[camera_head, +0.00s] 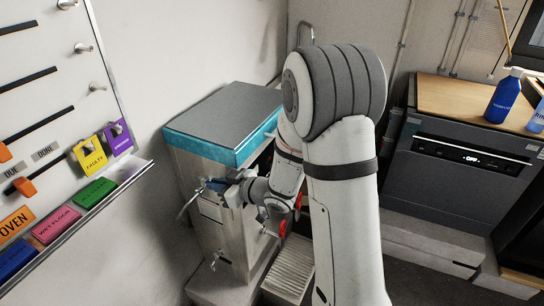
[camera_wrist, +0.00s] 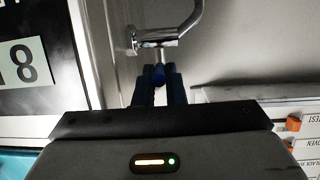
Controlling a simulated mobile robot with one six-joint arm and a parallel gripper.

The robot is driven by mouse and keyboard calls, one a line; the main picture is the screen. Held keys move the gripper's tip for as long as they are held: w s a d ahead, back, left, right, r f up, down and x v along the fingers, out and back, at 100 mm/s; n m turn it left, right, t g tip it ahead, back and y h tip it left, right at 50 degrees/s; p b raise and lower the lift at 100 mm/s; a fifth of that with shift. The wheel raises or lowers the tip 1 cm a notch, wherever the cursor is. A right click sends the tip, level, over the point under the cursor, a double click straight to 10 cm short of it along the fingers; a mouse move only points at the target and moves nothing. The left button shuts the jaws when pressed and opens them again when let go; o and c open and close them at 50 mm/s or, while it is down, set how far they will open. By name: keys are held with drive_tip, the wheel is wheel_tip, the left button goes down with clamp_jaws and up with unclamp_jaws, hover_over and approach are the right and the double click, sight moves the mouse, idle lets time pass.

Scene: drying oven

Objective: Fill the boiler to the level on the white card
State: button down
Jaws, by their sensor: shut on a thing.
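The boiler appears to be the steel box (camera_head: 188,165) with a grey top and teal edge, left of my arm. A pale card with large dark digits (camera_wrist: 20,62), seemingly "18", is partly cut off in the wrist view. The water level cannot be seen.
A wall board at the left holds coloured tags, including a yellow one (camera_head: 90,154), above a ledge (camera_head: 95,205). At the right, a dark appliance (camera_head: 455,165) reads "OFF", with a blue bottle (camera_head: 503,97) on top.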

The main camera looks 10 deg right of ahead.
drive_tip(key=shift+w, duration=0.1)
drive_tip(key=c, duration=1.4)
unclamp_jaws()
